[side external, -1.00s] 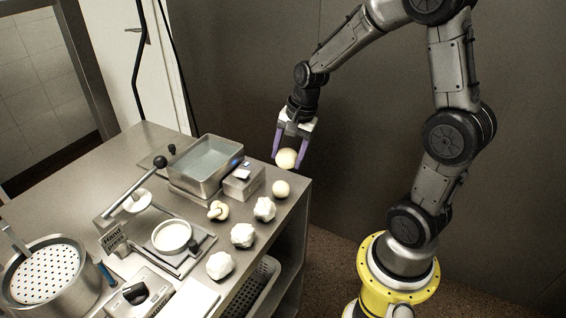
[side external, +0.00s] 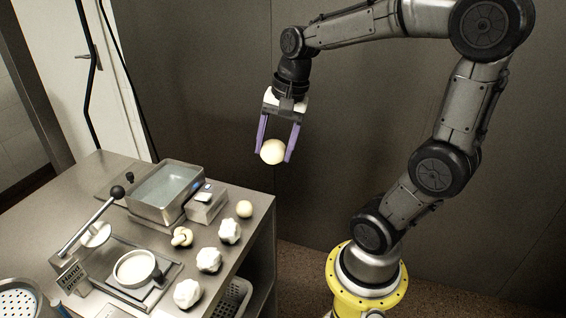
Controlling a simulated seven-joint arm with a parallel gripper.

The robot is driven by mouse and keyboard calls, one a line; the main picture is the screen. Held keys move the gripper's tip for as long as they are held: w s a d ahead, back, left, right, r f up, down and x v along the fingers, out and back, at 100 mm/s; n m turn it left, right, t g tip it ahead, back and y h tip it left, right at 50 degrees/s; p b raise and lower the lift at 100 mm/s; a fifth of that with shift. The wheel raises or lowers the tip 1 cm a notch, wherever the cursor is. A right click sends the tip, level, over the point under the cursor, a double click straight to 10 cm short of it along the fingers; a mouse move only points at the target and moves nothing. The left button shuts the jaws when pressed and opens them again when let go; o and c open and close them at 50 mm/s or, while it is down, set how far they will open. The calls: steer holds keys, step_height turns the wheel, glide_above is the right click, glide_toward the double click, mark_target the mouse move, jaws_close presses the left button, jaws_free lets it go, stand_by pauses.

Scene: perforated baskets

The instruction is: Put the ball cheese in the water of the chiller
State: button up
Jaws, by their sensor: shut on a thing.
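My gripper (side external: 274,152) hangs fingers-down with its purple fingers shut on a smooth cream ball cheese (side external: 272,152). The ball is in the air, to the right of the table's right edge in the picture and higher than the tabletop. The chiller (side external: 160,212) is an open steel basin at the back of the table, to the left of my gripper. Pale water (side external: 165,185) shows inside it. A small box with a display (side external: 206,207) adjoins its right side. Another smooth round ball (side external: 244,208) lies on the table near that box.
Several lumpy white pieces (side external: 209,260) and a knotted piece (side external: 182,237) lie along the table's right part. A hand press with a raised lever (side external: 90,222) and a round mould (side external: 136,267) stand left. A perforated pot (side external: 18,304) is cut off at lower left.

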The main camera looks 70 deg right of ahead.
steer(key=w+r+n, duration=0.3)
steer(key=w, duration=1.6)
steer(key=w+a+f+n+y, duration=0.1)
steer(key=w+a+f+n, duration=0.1)
steer(key=w+a+f, duration=0.35)
steer(key=shift+g, duration=0.3)
steer(key=shift+w+x, duration=0.1)
steer(key=shift+x, duration=2.55)
steer(key=shift+w+x, duration=0.15)
steer(key=shift+x, duration=2.45)
steer(key=shift+d+f, duration=0.1)
steer(key=shift+f, duration=0.5)
steer(key=o, duration=1.5)
steer(key=shift+w+a+v, duration=0.15)
steer(key=shift+w+v, duration=0.1)
steer(key=shift+v, duration=1.05)
steer(key=shift+w+a+v, duration=0.15)
steer(key=shift+w+v, duration=0.05)
steer(key=shift+v, duration=1.15)
steer(key=shift+w+a+v, duration=0.2)
steer(key=shift+w+v, duration=0.05)
steer(key=shift+v, duration=1.05)
steer(key=shift+r, duration=0.15)
